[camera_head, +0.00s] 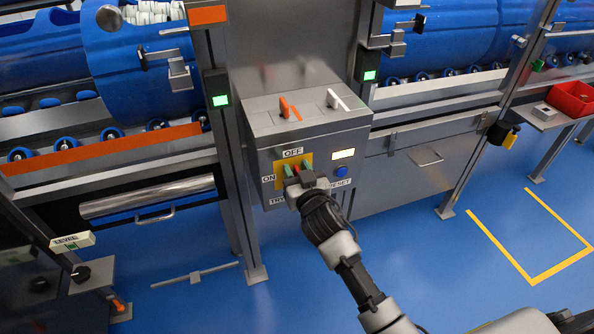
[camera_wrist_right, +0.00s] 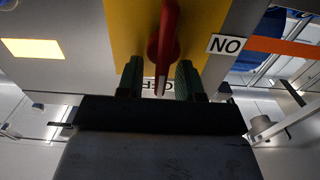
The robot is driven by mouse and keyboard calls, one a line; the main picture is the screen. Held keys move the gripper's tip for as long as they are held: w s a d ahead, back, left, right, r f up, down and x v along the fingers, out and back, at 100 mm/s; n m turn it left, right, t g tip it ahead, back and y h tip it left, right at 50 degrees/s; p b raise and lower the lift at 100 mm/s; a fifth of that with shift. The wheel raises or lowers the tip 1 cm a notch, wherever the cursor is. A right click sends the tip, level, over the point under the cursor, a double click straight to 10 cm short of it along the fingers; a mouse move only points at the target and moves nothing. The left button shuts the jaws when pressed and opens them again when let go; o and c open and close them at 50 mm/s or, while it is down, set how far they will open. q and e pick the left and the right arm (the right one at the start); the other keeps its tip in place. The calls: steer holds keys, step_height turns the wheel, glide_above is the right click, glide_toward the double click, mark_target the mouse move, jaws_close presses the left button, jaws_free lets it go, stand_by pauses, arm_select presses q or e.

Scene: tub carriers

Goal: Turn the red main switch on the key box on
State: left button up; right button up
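The grey key box (camera_head: 318,128) stands at the centre of the head view. Its front has a yellow plate with the red main switch (camera_wrist_right: 164,45), labelled OFF above and ON at left. In the right wrist view, which is upside down, the switch's white-marked end points toward the OFF label (camera_wrist_right: 150,86). The ON label (camera_wrist_right: 226,44) is to the right there. My right gripper (camera_head: 297,170) is at the plate, its two green-padded fingers (camera_wrist_right: 160,82) on either side of the red handle. Gaps show beside the handle, so the fingers look open around it. My left gripper is not in view.
A lit display (camera_head: 343,154) and a blue RESET button (camera_head: 341,170) are right of the switch. An orange lever (camera_head: 289,109) and a white lever (camera_head: 337,100) stand on the box top. Conveyors with blue tubs flank the box. The blue floor in front is mostly clear.

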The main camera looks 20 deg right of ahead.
mark_target(282, 176)
jaws_close()
steer(key=shift+a+n, duration=0.1)
steer(key=shift+n, duration=0.2)
steer(key=a+f+n, duration=0.1)
steer(key=n, duration=0.8)
steer(key=a+f+n, duration=0.1)
steer(key=n, duration=0.4)
steer(key=shift+a+f, duration=0.3)
steer(key=shift+f+n, duration=0.2)
steer(key=shift+n, duration=0.6)
steer(key=shift+f+n, duration=0.15)
steer(key=shift+n, duration=0.65)
